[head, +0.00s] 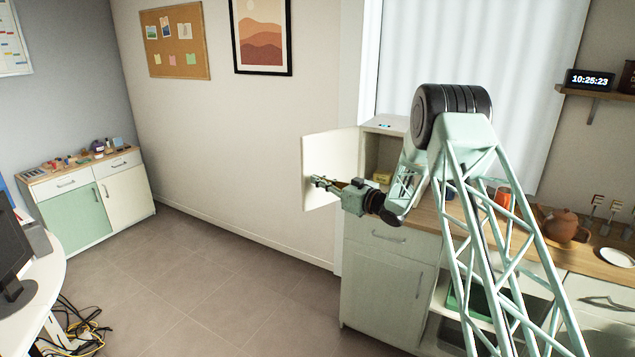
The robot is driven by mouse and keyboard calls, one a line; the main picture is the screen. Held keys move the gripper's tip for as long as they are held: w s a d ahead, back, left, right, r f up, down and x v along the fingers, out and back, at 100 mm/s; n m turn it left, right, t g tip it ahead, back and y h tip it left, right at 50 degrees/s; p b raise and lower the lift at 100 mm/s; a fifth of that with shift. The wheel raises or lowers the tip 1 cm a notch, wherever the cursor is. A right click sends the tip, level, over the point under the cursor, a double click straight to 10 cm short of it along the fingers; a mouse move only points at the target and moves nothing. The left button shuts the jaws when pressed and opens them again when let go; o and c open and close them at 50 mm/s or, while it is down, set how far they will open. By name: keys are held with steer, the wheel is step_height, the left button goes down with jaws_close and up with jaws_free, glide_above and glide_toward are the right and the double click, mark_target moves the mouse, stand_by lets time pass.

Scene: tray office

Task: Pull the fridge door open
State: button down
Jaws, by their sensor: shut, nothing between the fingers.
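The small fridge (388,123) stands on the wooden counter below the window, at the right of the head view. Its white door (330,160) is swung open and sticks out to the left of the fridge body. The open front shows a yellow box (384,177) inside. My gripper (316,183) is shut and empty. It is in front of the door's lower part and points left. I cannot tell whether the fingers touch the door. My arm hides much of the fridge's right side.
A cabinet with a drawer (388,237) stands under the counter. An orange mug (502,198), a brown teapot (563,225) and a white plate (616,257) are on the counter to the right.

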steer(key=s+a+v, duration=0.2)
steer(key=v, duration=1.1)
steer(key=shift+s+d+p, duration=0.25)
steer(key=shift+s+p, duration=0.15)
steer(key=shift+r, duration=0.1)
